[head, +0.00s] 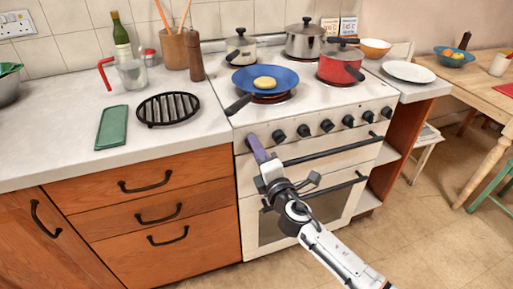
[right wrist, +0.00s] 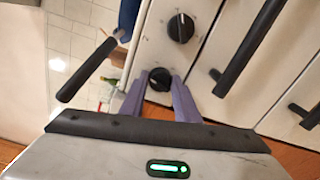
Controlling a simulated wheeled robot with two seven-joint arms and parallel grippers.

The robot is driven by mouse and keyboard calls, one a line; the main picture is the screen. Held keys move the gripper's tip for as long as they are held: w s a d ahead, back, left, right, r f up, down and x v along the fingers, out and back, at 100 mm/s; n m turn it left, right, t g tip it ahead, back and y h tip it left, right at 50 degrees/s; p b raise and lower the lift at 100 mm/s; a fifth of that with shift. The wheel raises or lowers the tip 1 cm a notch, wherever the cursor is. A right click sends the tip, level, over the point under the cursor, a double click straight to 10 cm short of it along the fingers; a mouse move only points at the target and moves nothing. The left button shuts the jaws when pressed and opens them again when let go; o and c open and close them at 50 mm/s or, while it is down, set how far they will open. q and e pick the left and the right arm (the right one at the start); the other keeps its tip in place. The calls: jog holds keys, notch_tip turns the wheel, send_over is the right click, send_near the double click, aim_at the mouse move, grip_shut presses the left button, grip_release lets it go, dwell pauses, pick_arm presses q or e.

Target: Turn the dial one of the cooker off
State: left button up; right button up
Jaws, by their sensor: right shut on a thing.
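The white cooker (head: 310,150) has a row of black dials along its front. My right gripper (head: 256,146) reaches up to the left end of that row, with its purple fingers at the leftmost dial, mostly hidden in the head view. In the right wrist view that dial (right wrist: 159,78) sits between the fingertips of the gripper (right wrist: 160,92), which is shut on it. The neighbouring dial (head: 279,137) is free of the gripper and also shows in the right wrist view (right wrist: 180,27). My left gripper is not in view.
A blue pan (head: 249,77) with yellow food sits on the hob, its black handle (head: 238,105) sticking out above the gripper. A red pot (head: 340,69) and steel pots stand behind. An oven rail (head: 335,149) runs below the dials. Drawers (head: 150,185) flank the left side.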

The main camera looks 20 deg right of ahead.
jog(key=shift+n+p, duration=0.3)
jog(key=shift+n, duration=1.4)
jog(key=o, duration=1)
jog(key=shift+o, duration=0.2)
jog(key=s, duration=1)
jog(key=shift+s+d, duration=0.15)
